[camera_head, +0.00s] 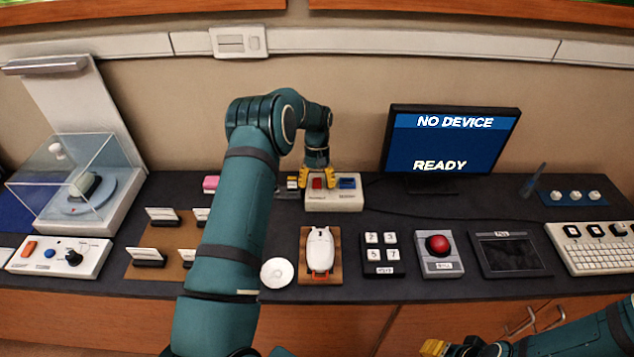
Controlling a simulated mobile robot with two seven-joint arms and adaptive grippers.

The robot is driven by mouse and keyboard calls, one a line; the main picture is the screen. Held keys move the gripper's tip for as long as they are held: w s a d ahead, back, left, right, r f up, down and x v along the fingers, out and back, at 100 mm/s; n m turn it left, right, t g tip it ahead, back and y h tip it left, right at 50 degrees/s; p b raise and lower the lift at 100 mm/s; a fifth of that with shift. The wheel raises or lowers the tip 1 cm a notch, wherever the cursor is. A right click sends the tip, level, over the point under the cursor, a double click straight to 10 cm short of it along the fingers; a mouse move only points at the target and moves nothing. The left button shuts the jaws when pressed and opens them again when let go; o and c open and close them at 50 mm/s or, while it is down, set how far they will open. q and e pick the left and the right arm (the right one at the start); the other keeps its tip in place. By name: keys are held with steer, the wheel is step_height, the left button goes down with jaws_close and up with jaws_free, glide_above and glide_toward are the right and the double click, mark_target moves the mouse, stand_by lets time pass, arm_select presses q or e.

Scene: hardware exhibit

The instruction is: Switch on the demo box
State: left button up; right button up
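The demo box appears to be the small beige box (347,206) at the back middle of the counter, with a red switch (317,184) and a blue part (347,183) on top. My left gripper (317,180) points down over the box's left half. Its yellow fingers stand apart, on either side of the red switch; I cannot tell whether they touch it. My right gripper (434,347) is at the bottom edge, in front of the counter and far from the box; its finger state is unclear.
Behind the box, a monitor (450,143) reads "NO DEVICE" and "READY". In front stand a white mouse (320,249) on a wooden base, a keypad (382,255), a red button box (438,243) and a tablet (508,254). A clear-covered turntable (82,190) is at left.

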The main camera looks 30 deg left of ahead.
mark_target(317, 177)
arm_select(q)
steer(key=shift+r, duration=0.15)
steer(key=v, duration=1.1)
steer(key=shift+r, duration=0.4)
steer(key=shift+f, duration=0.1)
